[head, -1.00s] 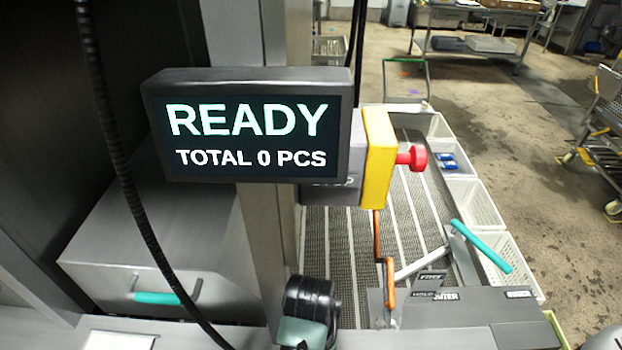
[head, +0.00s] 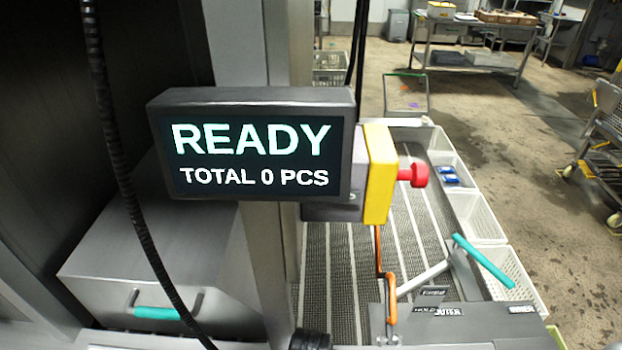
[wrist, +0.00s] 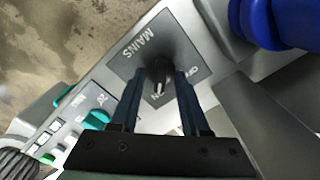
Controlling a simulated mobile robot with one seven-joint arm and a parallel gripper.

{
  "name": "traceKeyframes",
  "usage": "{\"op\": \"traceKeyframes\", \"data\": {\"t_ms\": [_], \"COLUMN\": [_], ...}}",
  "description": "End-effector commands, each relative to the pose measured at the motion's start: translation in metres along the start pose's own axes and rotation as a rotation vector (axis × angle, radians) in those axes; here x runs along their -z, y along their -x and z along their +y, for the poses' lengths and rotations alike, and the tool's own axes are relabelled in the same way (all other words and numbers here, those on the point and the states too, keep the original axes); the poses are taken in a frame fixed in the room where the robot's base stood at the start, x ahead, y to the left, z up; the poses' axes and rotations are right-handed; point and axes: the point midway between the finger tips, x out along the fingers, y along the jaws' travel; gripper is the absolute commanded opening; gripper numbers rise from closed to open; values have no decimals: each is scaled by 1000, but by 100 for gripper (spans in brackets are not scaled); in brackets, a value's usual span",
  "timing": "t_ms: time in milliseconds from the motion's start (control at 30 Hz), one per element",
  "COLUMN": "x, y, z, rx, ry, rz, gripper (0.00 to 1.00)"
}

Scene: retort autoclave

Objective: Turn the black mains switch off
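The black mains switch (wrist: 159,72) is a small round knob on a grey plate marked MAINS (wrist: 137,48), in the wrist view. A pale pointer line on the knob points down toward the partly hidden ON lettering. The OFF lettering (wrist: 192,71) shows to its right, partly covered by a finger. My gripper (wrist: 161,74) is open, with its two dark fingers on either side of the knob. A narrow gap seems to show at each side; whether a fingertip touches it is hard to tell. The switch is not visible in the head view.
In the head view a display (head: 250,150) reads READY, TOTAL 0 PCS, beside a yellow box (head: 379,175) with a red button (head: 414,175).

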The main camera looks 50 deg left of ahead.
Motion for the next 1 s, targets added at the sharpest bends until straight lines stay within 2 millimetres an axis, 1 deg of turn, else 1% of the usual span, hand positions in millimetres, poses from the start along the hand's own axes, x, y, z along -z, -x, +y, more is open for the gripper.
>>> {"op": "traceKeyframes", "data": {"t_ms": [33, 167, 200, 233, 667, 867, 1000], "x": [0, 0, 0, 0, 0, 0, 0], "y": [0, 0, 0, 0, 1, 2, 2], "z": [0, 0, 0, 0, 0, 0, 0], "rx": [0, 0, 0, 0, -1, 0, -1], "ry": [0, 0, 0, 0, 16, 95, 192], "rz": [0, 0, 0, 0, 0, 0, -1], "gripper": [35, 12, 4, 0, 0, 0, 0]}}
